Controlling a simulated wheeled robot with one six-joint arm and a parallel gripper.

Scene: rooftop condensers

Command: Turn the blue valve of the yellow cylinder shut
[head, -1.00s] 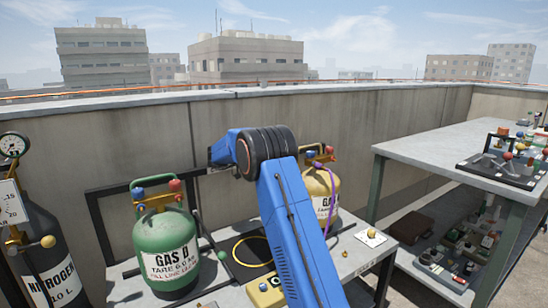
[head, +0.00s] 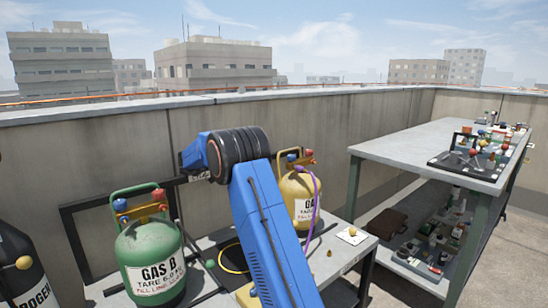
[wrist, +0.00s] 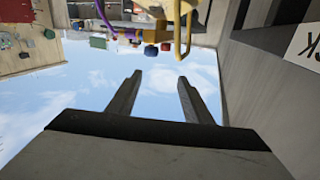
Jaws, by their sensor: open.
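The yellow cylinder (head: 301,205) stands on the low table, partly hidden behind my blue arm. Its blue valve (head: 291,157) is at the top left, beside a red valve (head: 309,152), and a purple hose (head: 316,195) hangs down its right side. In the wrist view the scene is upside down. There the blue valve (wrist: 151,51) and red valve (wrist: 166,47) show near the top, beyond the fingertips. My gripper (wrist: 160,76) is open and empty, with sky between its fingers. It is apart from the valve in that picture. The head view hides the gripper.
A green cylinder (head: 152,255) with its own blue and red valves stands to the left. A dark nitrogen cylinder (head: 28,270) is at the far left. A white card with a yellow knob (head: 352,234) lies right of the yellow cylinder. A loaded workbench (head: 400,150) stands at right.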

